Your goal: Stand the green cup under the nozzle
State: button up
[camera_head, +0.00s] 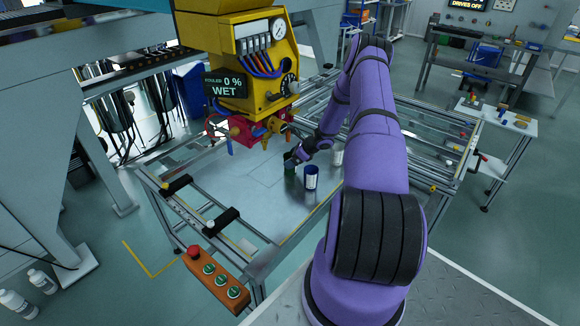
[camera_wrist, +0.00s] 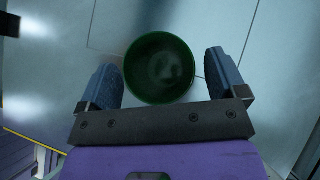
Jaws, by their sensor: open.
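The green cup (camera_head: 290,170) stands on the grey table panel, partly hidden by my gripper (camera_head: 293,158). In the wrist view the green cup (camera_wrist: 160,68) is seen from above, with its round mouth showing. My gripper (camera_wrist: 163,83) is open, with one blue finger on each side of the cup. Small gaps show between the fingers and the cup wall. The nozzle is under the yellow machine (camera_head: 245,70), among red and orange fittings (camera_head: 262,130), to the left of and higher than the cup. Which fitting is the nozzle is hard to tell.
A dark blue cup (camera_head: 311,177) stands just right of the green cup, and a white cup (camera_head: 337,155) stands farther right and behind. The panel left of the cups is clear. An orange button box (camera_head: 217,280) is at the table's front edge.

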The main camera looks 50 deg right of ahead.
jog(key=shift+x, duration=0.85)
jog(key=c, duration=1.1)
jog(key=shift+r, duration=0.1)
